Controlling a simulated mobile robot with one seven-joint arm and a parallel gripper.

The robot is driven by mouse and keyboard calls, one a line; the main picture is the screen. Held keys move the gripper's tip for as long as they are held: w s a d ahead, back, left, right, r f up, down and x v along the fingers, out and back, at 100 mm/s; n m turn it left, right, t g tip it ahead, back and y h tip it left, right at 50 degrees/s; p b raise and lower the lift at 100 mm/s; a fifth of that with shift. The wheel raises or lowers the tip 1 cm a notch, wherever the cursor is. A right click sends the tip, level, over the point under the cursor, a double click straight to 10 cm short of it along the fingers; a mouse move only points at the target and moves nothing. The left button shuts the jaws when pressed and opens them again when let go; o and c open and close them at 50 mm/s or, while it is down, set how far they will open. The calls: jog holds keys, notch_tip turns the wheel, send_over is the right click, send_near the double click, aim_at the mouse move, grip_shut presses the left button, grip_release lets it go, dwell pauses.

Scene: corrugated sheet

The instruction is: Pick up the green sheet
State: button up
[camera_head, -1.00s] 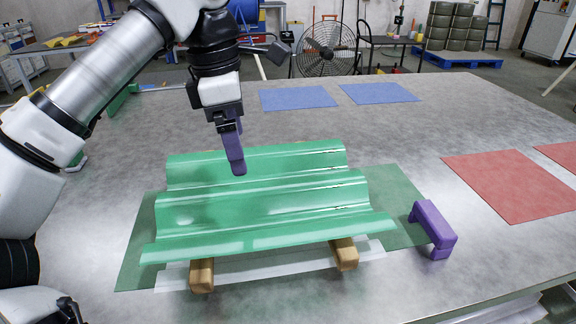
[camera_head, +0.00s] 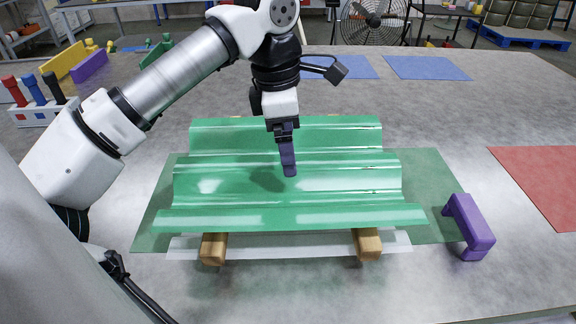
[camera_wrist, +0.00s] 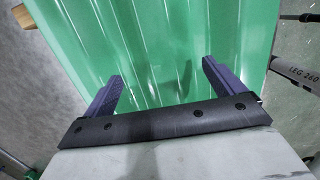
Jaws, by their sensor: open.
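The green corrugated sheet (camera_head: 290,190) lies across wooden blocks on the table, with its ridges running left to right in the head view. A white sheet (camera_head: 190,246) shows beneath its front edge. My gripper (camera_head: 289,172) points down over the middle of the green sheet and casts a shadow on it. In the wrist view the two purple fingers of my gripper (camera_wrist: 160,80) are spread apart with nothing between them, and the green sheet (camera_wrist: 165,30) fills the space beyond. The exact gap between fingertips and sheet is hard to tell.
Two wooden blocks (camera_head: 213,248) (camera_head: 367,244) show under the front edge. A green mat (camera_head: 440,185) lies underneath. A purple bracket (camera_head: 469,226) stands to the right. A red mat (camera_head: 545,180) and blue mats (camera_head: 427,68) lie flat. A tool rack (camera_head: 42,105) stands far left.

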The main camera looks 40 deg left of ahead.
notch_tip(320, 180, down, 5)
jog(key=shift+d+r, duration=0.1)
jog(key=shift+d, duration=0.05)
jog(key=c, duration=1.4)
